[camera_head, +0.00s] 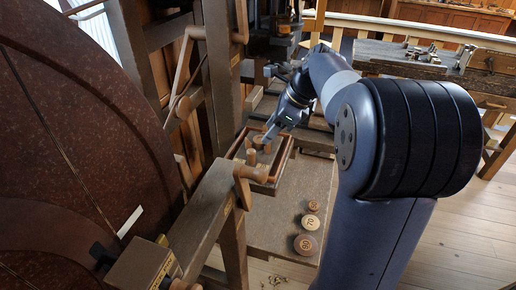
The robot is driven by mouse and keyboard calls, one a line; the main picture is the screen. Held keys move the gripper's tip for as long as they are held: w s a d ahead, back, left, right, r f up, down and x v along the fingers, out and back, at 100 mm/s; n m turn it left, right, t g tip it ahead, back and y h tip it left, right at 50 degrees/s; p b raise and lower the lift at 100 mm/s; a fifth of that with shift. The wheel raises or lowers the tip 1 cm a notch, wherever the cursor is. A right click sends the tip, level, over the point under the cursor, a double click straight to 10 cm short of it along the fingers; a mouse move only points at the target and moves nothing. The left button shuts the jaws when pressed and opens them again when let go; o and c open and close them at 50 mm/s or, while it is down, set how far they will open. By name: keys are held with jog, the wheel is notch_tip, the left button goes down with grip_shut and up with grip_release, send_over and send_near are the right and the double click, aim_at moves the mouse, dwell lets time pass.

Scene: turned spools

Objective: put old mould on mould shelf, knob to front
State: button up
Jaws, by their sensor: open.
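My gripper (270,134) is open, small and dark in the view, pointing down over a shallow wooden tray (266,188). Small turned wooden pieces stand in the tray; one upright, knob-like piece (251,157) is left of and below the gripper. Another round brown piece (260,141) is close to the fingertips; I cannot tell whether they touch it. I cannot tell which piece is the old mould. The mould shelf cannot be picked out for certain among the wooden framework.
Round numbered discs, including one marked 70 (310,222) and one marked 90 (305,244), lie on the bench top (278,215). A large reddish-brown wheel (70,150) fills the left. Wooden posts and a crank handle (248,180) crowd the tray. A workbench (450,62) stands back right.

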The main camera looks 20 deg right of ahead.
jog(key=m, duration=0.1)
send_over(254, 156)
jog(key=d, duration=0.2)
jog(key=shift+m, duration=0.3)
notch_tip(254, 156, down, 5)
jog(key=shift+d+r, duration=0.1)
jog(key=shift+d, duration=0.05)
jog(key=shift+s+b+x, duration=0.15)
jog(key=shift+x, duration=1.2)
jog(key=shift+s+b+x, duration=0.15)
jog(key=shift+s+x, duration=0.05)
jog(key=shift+x, duration=1.2)
jog(key=shift+d, duration=0.1)
jog(key=shift+c, duration=0.2)
grip_shut()
